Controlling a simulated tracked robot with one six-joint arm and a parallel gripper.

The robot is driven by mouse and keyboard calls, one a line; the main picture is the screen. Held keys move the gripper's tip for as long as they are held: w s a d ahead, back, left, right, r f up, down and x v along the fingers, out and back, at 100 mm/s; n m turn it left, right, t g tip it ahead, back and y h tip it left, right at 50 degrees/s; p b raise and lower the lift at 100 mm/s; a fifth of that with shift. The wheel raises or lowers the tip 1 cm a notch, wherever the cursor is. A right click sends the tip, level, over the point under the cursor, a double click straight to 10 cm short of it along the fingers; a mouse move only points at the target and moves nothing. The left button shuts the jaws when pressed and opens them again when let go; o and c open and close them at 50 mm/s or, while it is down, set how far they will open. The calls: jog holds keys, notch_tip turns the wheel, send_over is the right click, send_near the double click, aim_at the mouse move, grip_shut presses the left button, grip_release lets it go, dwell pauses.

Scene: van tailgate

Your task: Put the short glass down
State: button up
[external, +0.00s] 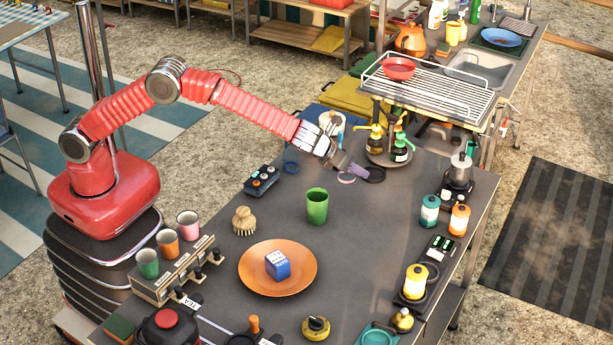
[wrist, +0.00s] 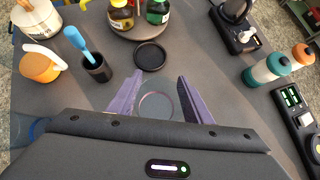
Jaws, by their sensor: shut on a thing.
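My gripper (external: 352,169) is at the far side of the dark table, low over its top. In the wrist view my gripper (wrist: 158,84) has its two purple fingers well apart, with a clear round outline between them. This is the short glass (wrist: 157,105), see-through and hard to make out, and the fingers are shut on it. In the external view a faint pale ring shows by the fingertips. Whether the glass touches the table, I cannot tell.
A flat black disc (wrist: 150,56) lies just beyond the fingers. Pump bottles (external: 400,148) stand on a round tray behind. A green cup (external: 316,206) stands nearer the front. An orange plate (external: 252,271) holds a blue box. Table right of the green cup is clear.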

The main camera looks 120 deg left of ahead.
jog(key=shift+f, duration=1.35)
jog(key=shift+f, duration=1.85)
jog(key=shift+f, duration=0.1)
jog(key=o, duration=1.2)
jog(key=shift+c, duration=0.2)
